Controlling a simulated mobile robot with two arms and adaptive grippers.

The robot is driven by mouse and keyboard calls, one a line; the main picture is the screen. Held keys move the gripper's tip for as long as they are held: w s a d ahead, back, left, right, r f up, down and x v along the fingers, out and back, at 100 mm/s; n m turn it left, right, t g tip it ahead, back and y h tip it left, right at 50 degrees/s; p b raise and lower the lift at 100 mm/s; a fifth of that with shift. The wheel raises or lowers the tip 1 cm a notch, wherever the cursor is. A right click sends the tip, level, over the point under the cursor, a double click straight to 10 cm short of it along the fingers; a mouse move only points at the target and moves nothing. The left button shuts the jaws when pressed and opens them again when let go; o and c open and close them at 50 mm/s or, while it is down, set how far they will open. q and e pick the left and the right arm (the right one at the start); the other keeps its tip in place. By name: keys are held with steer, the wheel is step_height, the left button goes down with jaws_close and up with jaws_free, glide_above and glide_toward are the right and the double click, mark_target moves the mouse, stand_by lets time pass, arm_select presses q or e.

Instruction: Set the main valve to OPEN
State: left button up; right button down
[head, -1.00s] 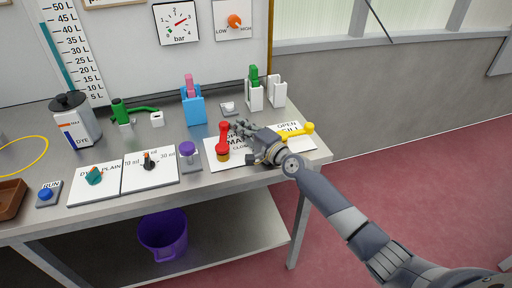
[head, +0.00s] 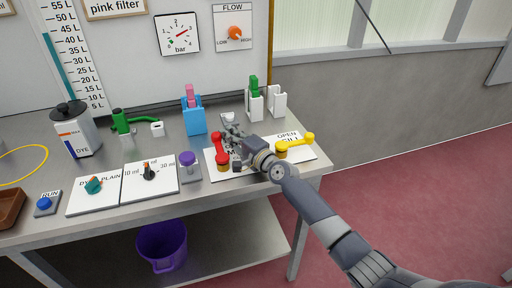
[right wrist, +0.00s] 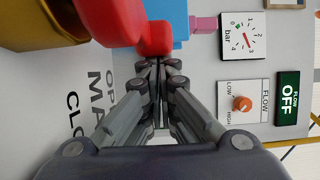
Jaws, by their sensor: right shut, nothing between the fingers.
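The main valve has a red lever handle (head: 218,147) on a brass-coloured base (head: 223,167), on a white plate at the table's right part. The handle points toward the back, its tip leaning slightly left. My right gripper (head: 230,124) is shut and empty, just right of the handle and partly covering the plate's lettering. In the right wrist view, the red handle (right wrist: 155,38) lies right by the closed fingertips (right wrist: 157,68); I cannot tell whether they touch. "OP", "MA" and "CLO" show on the plate there. My left gripper is not in view.
The yellow fill valve (head: 296,145) stands close right of my right wrist. A purple-topped post (head: 188,160) stands left of the main valve. Behind are a blue holder (head: 194,120) and white holders (head: 279,104). A purple bucket (head: 162,243) is below the table.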

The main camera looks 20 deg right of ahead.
steer(key=shift+s+d+f, duration=0.1)
steer(key=shift+s+d, duration=0.05)
steer(key=shift+s, duration=0.4)
steer(key=v, duration=1.1)
